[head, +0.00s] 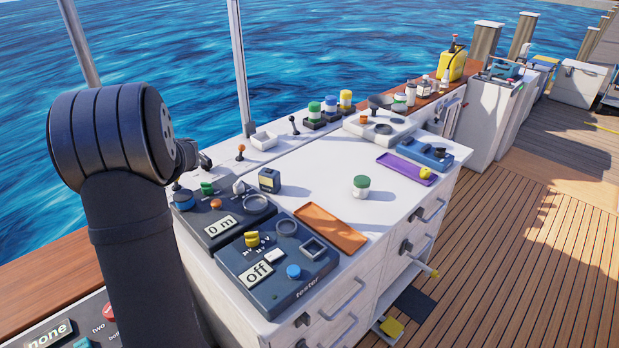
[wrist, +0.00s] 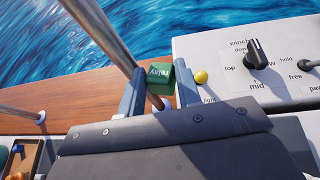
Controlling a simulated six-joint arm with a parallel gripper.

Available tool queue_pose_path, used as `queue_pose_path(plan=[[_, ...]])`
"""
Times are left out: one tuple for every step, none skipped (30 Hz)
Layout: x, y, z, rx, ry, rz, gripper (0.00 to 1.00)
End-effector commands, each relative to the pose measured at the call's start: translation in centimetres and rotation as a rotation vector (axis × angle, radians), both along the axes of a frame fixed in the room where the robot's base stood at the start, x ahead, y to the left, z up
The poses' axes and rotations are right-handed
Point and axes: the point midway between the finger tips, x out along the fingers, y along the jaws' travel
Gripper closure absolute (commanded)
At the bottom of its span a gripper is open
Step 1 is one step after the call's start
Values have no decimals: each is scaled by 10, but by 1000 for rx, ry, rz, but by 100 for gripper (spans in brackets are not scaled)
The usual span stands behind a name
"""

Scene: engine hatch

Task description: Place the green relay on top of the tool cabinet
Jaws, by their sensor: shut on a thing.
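In the wrist view the green relay (wrist: 159,79), a small block with "relay" lettering, sits between the two fingers of my gripper (wrist: 161,86). The gripper is shut on it. Brown wood and a metal post show around it. The relay is not visible in the head view, where my dark arm fills the left side. The white tool cabinet (head: 318,180), with drawers on its front, stands in the middle of the head view. Its top has a bare white area around a green-lidded jar (head: 361,187).
The cabinet top carries an orange tray (head: 330,228), a purple tray (head: 405,168), a dark tester (head: 275,290) and a dark box (head: 269,180). Several bottles stand at the back. In the wrist view a winch panel (wrist: 225,60) with a knob lies right of my gripper.

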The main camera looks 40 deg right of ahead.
Motion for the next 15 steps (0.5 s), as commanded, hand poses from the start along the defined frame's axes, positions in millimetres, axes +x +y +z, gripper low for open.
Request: queue_pose_path(plan=[[-5,-31,0,-1,1,-50,95],[-8,-47,0,-1,2,-78,95],[-13,-69,0,-1,2,-115,95],[-17,-85,-1,-1,4,-142,95],[-22,-101,-1,-2,5,-168,95],[-28,-122,-1,-2,4,-206,95],[-33,-138,-1,-1,4,-233,95],[-39,-153,-1,-1,5,-259,95],[-47,-174,-1,-2,5,-296,95],[-54,-189,-1,-2,6,-323,95],[-60,-204,-1,-2,6,-349,95],[-70,-224,-1,-2,4,-384,95],[-77,-239,-1,-2,4,-413,95],[-85,-253,-1,-2,4,-439,95],[-96,-272,-1,-2,3,-474,95]])
